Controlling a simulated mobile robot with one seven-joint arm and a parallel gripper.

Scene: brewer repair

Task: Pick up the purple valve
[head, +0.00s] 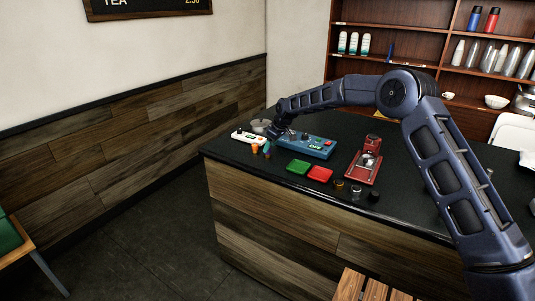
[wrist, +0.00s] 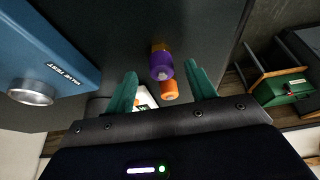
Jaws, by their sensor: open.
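In the wrist view the purple valve (wrist: 161,66) is a small rounded purple piece with a pale centre and an orange-brown part behind it. It lies between the lines of my two teal fingers, beyond their tips. My gripper (wrist: 161,80) is open, with nothing between the fingers. An orange piece (wrist: 169,90) sits close beside the valve. In the head view my gripper (head: 267,146) is low over the left end of the dark counter, by small orange pieces (head: 255,149). I cannot make out the purple valve there.
A blue box (head: 308,145), marked VALVE TEST in the wrist view (wrist: 52,50), stands right of my gripper. A white tray (head: 245,137) is at its left. Green (head: 299,167) and red (head: 320,174) pads and a red device (head: 364,165) lie further right on the counter (head: 225,159).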

